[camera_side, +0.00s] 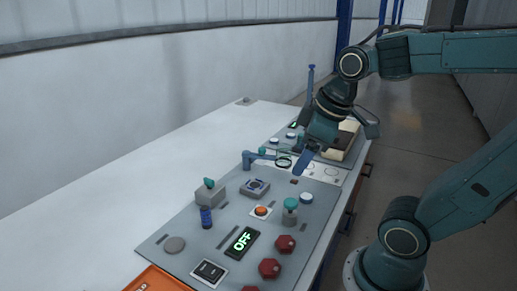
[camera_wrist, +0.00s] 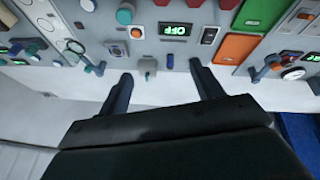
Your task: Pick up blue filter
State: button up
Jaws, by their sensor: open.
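A small upright blue cylinder, which looks like the blue filter (camera_side: 206,217), stands on the grey panel (camera_side: 225,202) in the side view, beside a grey box with a teal knob (camera_side: 209,193). In the wrist view a small blue cylinder (camera_wrist: 170,61) shows beyond and between the fingertips, beside the teal-knobbed box (camera_wrist: 149,66). My gripper (camera_side: 336,152) is above the panel, up and to the right of the filter in the side view, apart from it. Its two fingers are spread wide in the wrist view (camera_wrist: 161,69), with nothing between them.
Near the filter are a square blue-topped block (camera_side: 255,187), an orange button (camera_side: 261,211), a lit OFF display (camera_side: 242,241), and red knobs (camera_side: 285,243). An orange tray (camera_side: 158,280) is at the front. The white table (camera_side: 130,190) left of the panel is bare.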

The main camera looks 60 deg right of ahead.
jog(key=w+d+f+n+g, duration=0.1)
jog(key=w+d+f+n, duration=0.15)
jog(key=d, duration=0.25)
jog(key=w+d+f+n+g, duration=0.2)
jog(key=w+d+n, duration=0.2)
jog(key=d, duration=0.2)
jog(key=n+g, duration=0.2)
jog(key=n, duration=0.4)
send_over(306, 196)
notch_tip(306, 196, down, 10)
jog(key=shift+s+r+y, duration=0.1)
jog(key=shift+r+y, duration=0.05)
jog(key=shift+y, duration=0.15)
jog(key=shift+f, duration=4.25)
jog(key=shift+f, duration=0.15)
jog(key=shift+f, duration=2.45)
jog(key=c, duration=1.1)
